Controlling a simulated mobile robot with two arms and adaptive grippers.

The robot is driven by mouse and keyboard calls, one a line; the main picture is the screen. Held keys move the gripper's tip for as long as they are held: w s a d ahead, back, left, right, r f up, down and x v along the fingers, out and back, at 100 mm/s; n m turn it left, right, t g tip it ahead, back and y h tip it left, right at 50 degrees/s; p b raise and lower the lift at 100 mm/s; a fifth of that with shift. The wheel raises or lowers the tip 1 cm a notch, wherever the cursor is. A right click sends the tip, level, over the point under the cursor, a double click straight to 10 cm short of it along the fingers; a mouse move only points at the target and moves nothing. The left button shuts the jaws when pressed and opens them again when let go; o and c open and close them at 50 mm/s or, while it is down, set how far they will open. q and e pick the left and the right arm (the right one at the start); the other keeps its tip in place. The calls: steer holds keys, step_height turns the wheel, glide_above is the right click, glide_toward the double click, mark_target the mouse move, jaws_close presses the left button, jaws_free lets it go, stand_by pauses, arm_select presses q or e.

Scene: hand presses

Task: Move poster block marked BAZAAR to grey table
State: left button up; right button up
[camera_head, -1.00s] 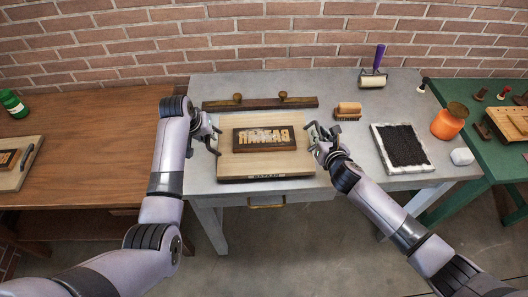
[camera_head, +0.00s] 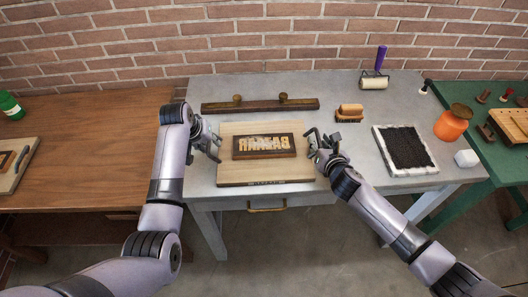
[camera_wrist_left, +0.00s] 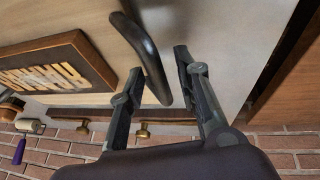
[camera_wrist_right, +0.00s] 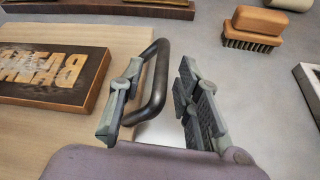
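The poster block marked BAZAAR (camera_head: 264,146) is a dark-framed plate with raised pale letters, reversed in the head view. It lies flat on a pale wooden board (camera_head: 265,173) on the grey table (camera_head: 350,82). It also shows in the left wrist view (camera_wrist_left: 55,68) and right wrist view (camera_wrist_right: 50,75). The board has a dark bar handle at each end. My left gripper (camera_wrist_left: 158,62) is open, with the left handle (camera_wrist_left: 143,48) between its fingers. My right gripper (camera_wrist_right: 160,68) is open, with the right handle (camera_wrist_right: 157,85) between its fingers, closer to one finger.
A dark bar with two knobs (camera_head: 260,105) lies behind the board. A brush (camera_head: 349,112), purple-handled roller (camera_head: 375,80) and black ink pad (camera_head: 405,148) are to the right. A brown table (camera_head: 90,150) stands left, with another board; a green table (camera_head: 465,100) stands right.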

steer(key=shift+s+r, duration=0.2)
steer(key=shift+s, duration=0.35)
arm_select(q)
steer(key=v, duration=1.2)
arm_select(e)
steer(key=v, duration=1.1)
steer(key=shift+d, duration=0.1)
